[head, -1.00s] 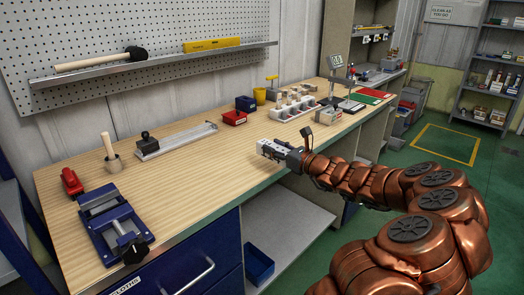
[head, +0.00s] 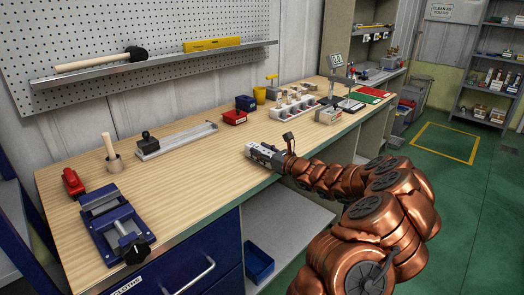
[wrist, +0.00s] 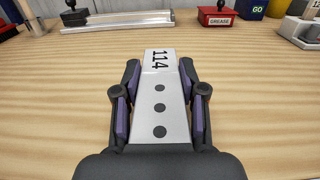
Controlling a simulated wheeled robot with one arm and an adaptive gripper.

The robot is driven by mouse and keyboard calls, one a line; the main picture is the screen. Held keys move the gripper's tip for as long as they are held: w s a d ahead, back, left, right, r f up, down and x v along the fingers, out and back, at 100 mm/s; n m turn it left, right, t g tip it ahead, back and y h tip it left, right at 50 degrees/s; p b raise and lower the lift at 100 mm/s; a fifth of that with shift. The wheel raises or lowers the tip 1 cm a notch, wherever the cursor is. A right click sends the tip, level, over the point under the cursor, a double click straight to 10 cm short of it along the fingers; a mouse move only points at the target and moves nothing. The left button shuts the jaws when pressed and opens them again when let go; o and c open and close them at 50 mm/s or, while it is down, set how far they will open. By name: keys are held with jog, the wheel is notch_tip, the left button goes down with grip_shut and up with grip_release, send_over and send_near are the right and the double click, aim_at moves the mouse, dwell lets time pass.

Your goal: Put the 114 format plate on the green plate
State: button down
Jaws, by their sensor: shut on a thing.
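The 114 format plate is a pale, narrow plate (wrist: 160,95) with "114" printed near its far end and several dark round holes along it. In the wrist view my gripper (wrist: 161,78) has a finger on each long side of it and is shut on it. In the head view my gripper (head: 272,153) holds the plate (head: 259,150) just above the front part of the wooden bench, pointing left. The green plate (head: 364,97) appears small at the far right end of the bench, beside a red one. It is well apart from my gripper.
A blue vise (head: 112,225) is at the left. The bench middle (head: 190,180) is clear.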

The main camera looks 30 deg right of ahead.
jog(key=shift+f, duration=0.15)
jog(key=c, duration=0.7)
grip_release()
jog(key=shift+o, duration=0.2)
jog(key=b+v, duration=0.1)
jog(key=v, duration=1.1)
